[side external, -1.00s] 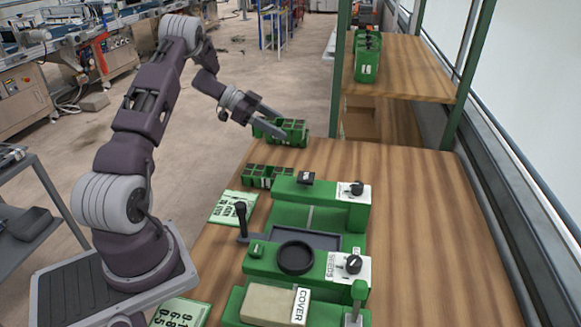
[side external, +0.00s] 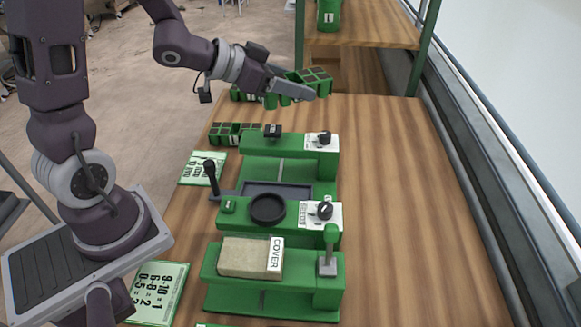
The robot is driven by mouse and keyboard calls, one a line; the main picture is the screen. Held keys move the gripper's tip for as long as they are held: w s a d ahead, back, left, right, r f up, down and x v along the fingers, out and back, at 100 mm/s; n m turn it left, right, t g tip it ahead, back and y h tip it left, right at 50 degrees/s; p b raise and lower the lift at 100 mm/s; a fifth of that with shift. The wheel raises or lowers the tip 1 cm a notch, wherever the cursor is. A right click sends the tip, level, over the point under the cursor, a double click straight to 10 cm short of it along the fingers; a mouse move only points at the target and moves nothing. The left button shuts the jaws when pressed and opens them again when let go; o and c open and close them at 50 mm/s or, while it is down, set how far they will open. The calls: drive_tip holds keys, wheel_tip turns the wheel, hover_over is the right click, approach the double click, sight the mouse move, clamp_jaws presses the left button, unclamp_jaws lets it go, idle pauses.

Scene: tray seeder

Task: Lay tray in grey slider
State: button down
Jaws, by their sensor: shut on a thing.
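My gripper (side external: 291,88) is shut on a green seed tray (side external: 318,78) with square cells. The tray shows just behind and beyond the fingers, at the far end of the table; the fingers hide part of it. It appears held over or beside other green trays (side external: 243,95) there; the gap below is hard to judge. The grey slider (side external: 293,192) is a dark, shallow rectangular frame between two green machine blocks, with a black-knobbed lever (side external: 210,170) at its left. The slider looks empty and lies nearer the camera than my gripper.
Another green tray (side external: 233,133) lies left of the rear green block (side external: 297,150). A front block carries a black ring (side external: 267,208); a box (side external: 250,257) marked COVER is nearer. The wooden table (side external: 410,200) is clear at right. A shelf (side external: 365,30) stands behind.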

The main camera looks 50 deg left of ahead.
drive_tip(key=w+a+f+m+h, duration=0.1)
drive_tip(key=w+a+m+h, duration=0.1)
drive_tip(key=w+a, duration=0.8)
drive_tip(key=s+a+f+m+g+h, duration=0.1)
drive_tip(key=s+a+f, duration=0.3)
drive_tip(key=a, duration=0.3)
drive_tip(key=s+a+f+m+g+h, duration=0.2)
drive_tip(key=s+a+f, duration=0.2)
drive_tip(key=a+f, duration=0.2)
drive_tip(key=shift+s+a+m, duration=0.2)
drive_tip(key=shift+a+m, duration=0.1)
drive_tip(key=shift+a, duration=0.8)
drive_tip(key=shift+r, duration=0.1)
wheel_tip(320, 180, down, 10)
drive_tip(key=shift+r, duration=0.2)
